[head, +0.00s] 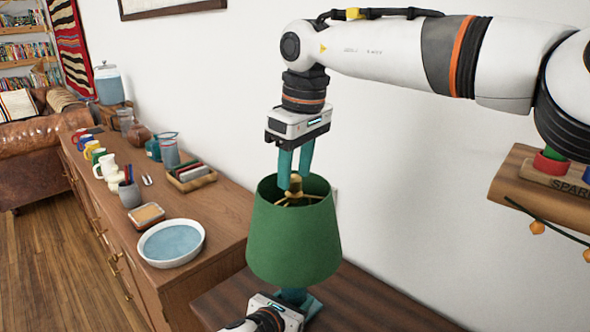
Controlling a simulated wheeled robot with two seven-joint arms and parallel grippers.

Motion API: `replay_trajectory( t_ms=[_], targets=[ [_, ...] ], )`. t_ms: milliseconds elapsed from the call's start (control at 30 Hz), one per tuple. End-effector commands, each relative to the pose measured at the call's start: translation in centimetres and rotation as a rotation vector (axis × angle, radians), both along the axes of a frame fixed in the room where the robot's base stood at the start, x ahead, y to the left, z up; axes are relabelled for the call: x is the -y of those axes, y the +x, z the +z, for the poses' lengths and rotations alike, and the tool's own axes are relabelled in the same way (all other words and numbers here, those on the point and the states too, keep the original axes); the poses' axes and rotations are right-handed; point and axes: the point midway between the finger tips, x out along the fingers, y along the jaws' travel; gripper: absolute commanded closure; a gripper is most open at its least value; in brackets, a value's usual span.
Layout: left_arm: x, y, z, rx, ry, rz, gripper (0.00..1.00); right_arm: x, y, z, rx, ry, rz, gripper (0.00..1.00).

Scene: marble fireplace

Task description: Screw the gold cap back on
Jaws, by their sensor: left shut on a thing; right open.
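A lamp with a green shade (294,240) stands upright on a dark wooden surface (365,312). The gold cap (295,183) shows at the top centre of the shade, above the gold-coloured frame in its opening. My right gripper (295,182) points straight down from above. Its teal fingers are open, with their tips at the gold cap, one on either side; I cannot tell whether they touch it. My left gripper (298,297) is low, under the shade's bottom edge, shut on the lamp's lower part. The lamp's stem and base are mostly hidden by the shade and this gripper.
A wooden sideboard at the left holds a round white dish (171,243), several mugs, a tray (190,178) and a glass pitcher (169,150). A wooden mantel (540,196) juts in at the right. The white wall is close behind the lamp.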

Motion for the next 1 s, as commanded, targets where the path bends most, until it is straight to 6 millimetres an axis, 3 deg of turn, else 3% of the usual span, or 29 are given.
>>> replay_trajectory(
  t_ms=[300, 700, 867, 1000],
  targets=[
    [0.0, 0.0, -0.1, -0.001, 0.001, 0.000, 1.00, 0.0, 0.0, 3.7, 0.003, 0.002, 0.000, 0.55],
    [0.0, 0.0, -0.1, -0.001, 0.001, 0.000, 1.00, 0.0, 0.0, 3.8, 0.004, -0.002, 0.024, 0.59],
    [0.0, 0.0, -0.1, -0.001, 0.001, 0.000, 1.00, -0.1, 0.0, 4.0, 0.019, -0.019, 0.192, 0.59],
    [0.0, 0.0, -0.1, -0.001, 0.001, 0.000, 1.00, -0.3, 0.0, 4.2, 0.045, -0.046, 0.464, 0.59]
  ],
)
